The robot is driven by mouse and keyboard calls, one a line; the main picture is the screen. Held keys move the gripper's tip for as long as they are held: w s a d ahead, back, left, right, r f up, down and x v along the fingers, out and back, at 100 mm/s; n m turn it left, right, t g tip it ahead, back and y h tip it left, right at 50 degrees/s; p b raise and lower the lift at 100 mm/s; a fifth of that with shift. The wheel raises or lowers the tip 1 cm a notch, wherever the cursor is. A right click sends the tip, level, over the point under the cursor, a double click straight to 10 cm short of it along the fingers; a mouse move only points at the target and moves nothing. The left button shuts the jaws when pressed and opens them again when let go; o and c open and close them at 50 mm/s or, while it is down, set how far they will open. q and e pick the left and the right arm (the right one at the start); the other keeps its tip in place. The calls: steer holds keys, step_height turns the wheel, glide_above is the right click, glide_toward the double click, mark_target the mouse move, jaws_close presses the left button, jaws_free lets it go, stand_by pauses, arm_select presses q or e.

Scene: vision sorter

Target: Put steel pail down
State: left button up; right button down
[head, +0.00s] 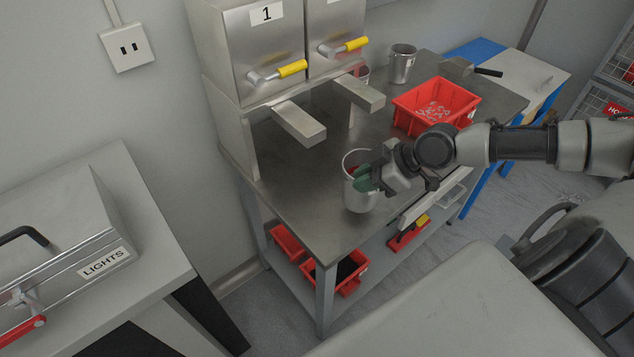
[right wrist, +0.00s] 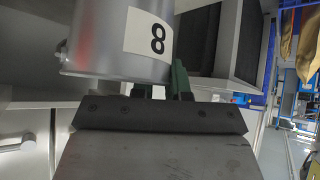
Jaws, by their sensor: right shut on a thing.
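The steel pail (head: 357,197) is a grey metal bucket, upright over the near part of the steel workbench (head: 308,196). Something red shows inside its mouth. My right gripper (head: 365,177) comes from the right and is shut on the pail's side near the rim. In the right wrist view, the pail (right wrist: 100,45) fills the top left and bears a label "8". The green fingers of my right gripper (right wrist: 160,85) are against it, partly hidden. I cannot tell whether the pail's base touches the bench. My left gripper is not in view.
A second steel pail (head: 402,65) and a red bin (head: 408,118) of small pale pieces stand farther back. Two steel chutes (head: 300,124) (head: 360,92) jut over the bench under yellow-handled boxes. Bare bench lies left of the held pail. Red bins (head: 335,277) sit below.

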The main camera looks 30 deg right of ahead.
steer(key=w+a+f+p, duration=0.3)
steer(key=w+a, duration=0.4)
steer(key=shift+f, duration=0.25)
steer(key=c, duration=1.1)
jaws_free()
steer(key=shift+s, duration=0.1)
steer(key=b+v, duration=0.1)
steer(key=v, duration=1.1)
